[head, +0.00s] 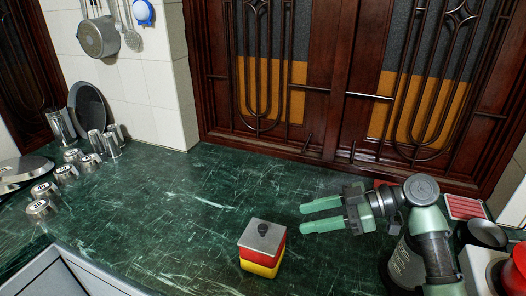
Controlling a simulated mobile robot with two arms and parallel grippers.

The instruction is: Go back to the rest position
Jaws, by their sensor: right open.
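My right gripper (322,215) comes in from the right with green fingers. It is open and empty, above the green marble counter (170,215). Its fingers point left. A small box with a grey lid, a dark knob and red and yellow sides (262,250) stands on the counter, below and left of the fingers and apart from them. My left gripper is not in view. No water purifier can be made out for certain.
Several steel cups (67,173) and a steel plate (88,106) stand at the left by the tiled wall (140,95). Wooden doors with metal grilles (330,75) close off the back. Dark pots (484,233) and a red striped item (465,207) stand at the right. The counter's middle is clear.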

